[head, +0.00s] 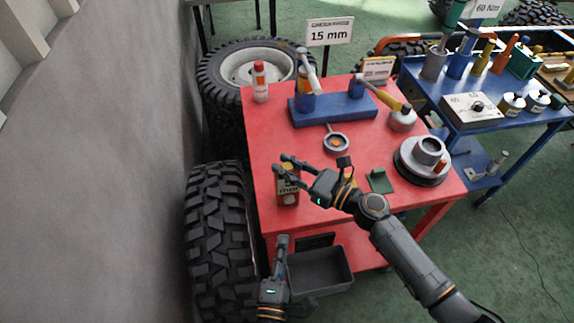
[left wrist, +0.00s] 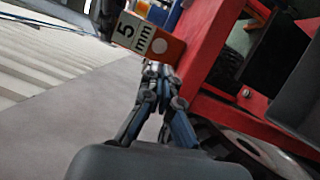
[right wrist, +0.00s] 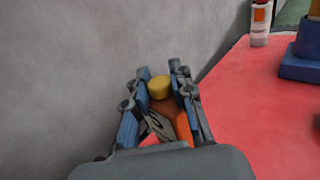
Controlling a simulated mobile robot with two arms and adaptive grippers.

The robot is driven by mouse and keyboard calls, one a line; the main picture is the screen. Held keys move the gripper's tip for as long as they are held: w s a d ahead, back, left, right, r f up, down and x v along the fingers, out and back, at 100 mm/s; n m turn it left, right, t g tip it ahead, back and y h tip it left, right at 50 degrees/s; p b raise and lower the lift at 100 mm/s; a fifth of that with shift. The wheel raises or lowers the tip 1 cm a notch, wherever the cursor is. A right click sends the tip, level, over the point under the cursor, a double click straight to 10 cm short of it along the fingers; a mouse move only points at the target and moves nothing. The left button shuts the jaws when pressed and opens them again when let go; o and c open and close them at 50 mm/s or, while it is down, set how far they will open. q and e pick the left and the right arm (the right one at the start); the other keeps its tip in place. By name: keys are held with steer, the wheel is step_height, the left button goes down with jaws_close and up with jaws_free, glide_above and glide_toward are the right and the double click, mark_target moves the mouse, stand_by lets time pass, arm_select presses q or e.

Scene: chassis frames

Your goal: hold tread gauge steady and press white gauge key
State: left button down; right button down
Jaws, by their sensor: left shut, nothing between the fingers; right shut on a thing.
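The tread gauge (head: 289,187) stands at the near left corner of the red table. In the left wrist view its display reads "5 mm" (left wrist: 133,30), beside an orange face with the round white key (left wrist: 160,46). My left gripper (head: 283,241) is shut and empty, in front of the table edge. Its fingertips (left wrist: 152,70) point toward the orange face, close to the key; I cannot tell whether they touch.
The red table (head: 262,130) carries a blue holder block (head: 333,111), a round magnifier-like tool (head: 336,143), a white-red bottle (head: 260,82) and a grey hub (head: 424,160). A grey bin (head: 320,270) sits below the front edge. Tyres (head: 215,235) stand at left.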

mark_target(289, 199)
stand_by(0.7)
arm_select(q)
steer(key=d+m+g+h, duration=0.1)
steer(key=m+g, duration=0.1)
steer(key=m, duration=0.4)
steer(key=d+m+g+h, duration=0.1)
steer(key=m+g+h, duration=0.1)
steer(key=m, duration=0.4)
steer(key=s+d+r+m+g+h, duration=0.1)
steer(key=m+g, duration=0.1)
steer(key=m, duration=0.5)
steer(key=shift+d+h, duration=0.2)
steer(key=shift+h, duration=0.2)
steer(key=shift+w, duration=0.15)
steer(key=shift+w+a, duration=0.3)
steer(key=shift+w, duration=1.1)
steer(key=shift+w+a, duration=0.25)
steer(key=shift+w, duration=1.15)
steer(key=shift+w+a, duration=0.3)
steer(key=shift+w, duration=1.1)
